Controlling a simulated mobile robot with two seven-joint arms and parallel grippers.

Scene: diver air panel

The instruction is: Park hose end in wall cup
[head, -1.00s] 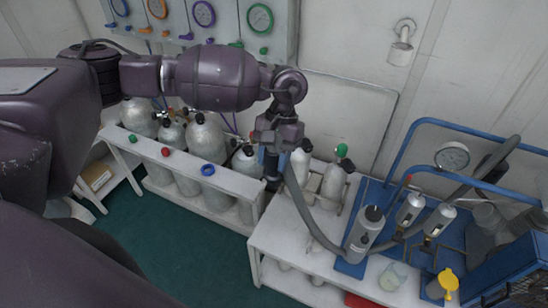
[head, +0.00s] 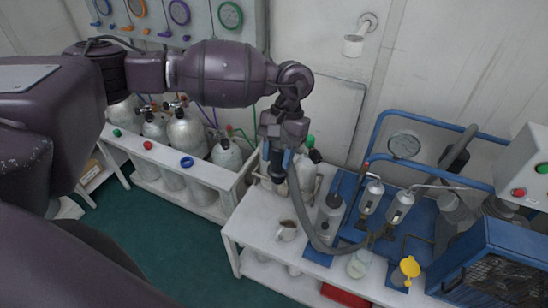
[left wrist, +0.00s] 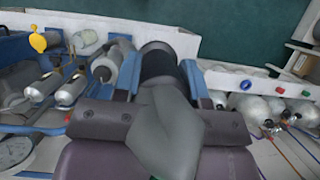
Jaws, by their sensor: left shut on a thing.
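My left gripper (head: 280,158) is shut on the black hose end (head: 277,168) and holds it pointing down above the left part of the white bench. In the left wrist view the dark hose end (left wrist: 160,62) lies between the blue-edged fingers (left wrist: 162,82), and the grey hose (left wrist: 165,130) runs back past the palm. In the head view the grey hose (head: 302,215) hangs below the gripper and curves right across the bench. The wall cup (head: 353,46) is a small white cup on a wall bracket, up and right of the gripper, well apart from it. My right gripper is out of view.
The white bench (head: 247,227) carries a mug (head: 288,230), silver filter cylinders and a blue-railed frame (head: 405,120). Gas bottles (head: 187,135) stand in a rack at left. The wall between gripper and cup looks clear.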

